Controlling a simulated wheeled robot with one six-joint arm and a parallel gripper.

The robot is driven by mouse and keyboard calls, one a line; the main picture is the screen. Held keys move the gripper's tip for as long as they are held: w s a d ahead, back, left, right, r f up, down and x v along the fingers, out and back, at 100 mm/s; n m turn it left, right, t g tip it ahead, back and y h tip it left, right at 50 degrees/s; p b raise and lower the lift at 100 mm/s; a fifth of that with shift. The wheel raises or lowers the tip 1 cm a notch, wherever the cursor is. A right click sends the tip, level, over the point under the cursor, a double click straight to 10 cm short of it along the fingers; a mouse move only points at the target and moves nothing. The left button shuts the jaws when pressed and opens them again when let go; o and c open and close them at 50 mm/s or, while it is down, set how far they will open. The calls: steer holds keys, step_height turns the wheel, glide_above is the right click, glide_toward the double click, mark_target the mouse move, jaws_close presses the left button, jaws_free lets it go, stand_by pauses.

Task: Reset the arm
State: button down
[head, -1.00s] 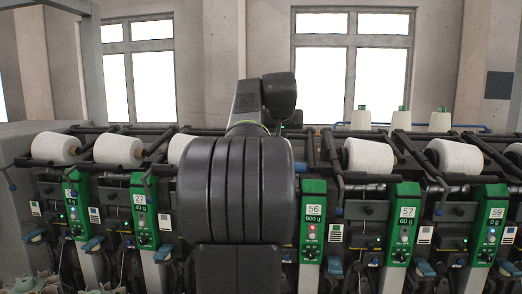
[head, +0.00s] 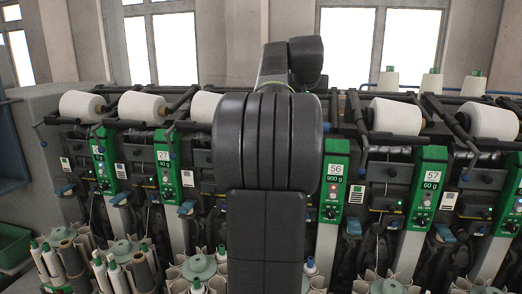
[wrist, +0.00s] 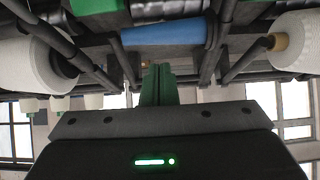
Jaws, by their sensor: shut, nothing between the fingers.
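My arm (head: 268,150) stands dark and upright in the middle of the head view, folded in front of the winding machine. It hides my gripper there. In the wrist view my gripper (wrist: 157,82) shows as two green fingers pressed together, with nothing between them. Beyond the fingertips are a blue cylinder (wrist: 165,33) and dark bars of the machine. White yarn cones show at left (wrist: 35,52) and right (wrist: 298,42) of the wrist view, apart from the fingers.
The winder's row of green panels, including one numbered 56 (head: 334,180), spans the head view. White cones (head: 395,117) lie along its top. Several tubes and bobbins (head: 198,266) stand low in front. A green bin (head: 12,245) is at the lower left.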

steer(key=shift+b+x, duration=0.3)
steer(key=shift+x, duration=0.95)
steer(key=shift+s+f, duration=0.1)
steer(key=shift+f, duration=0.2)
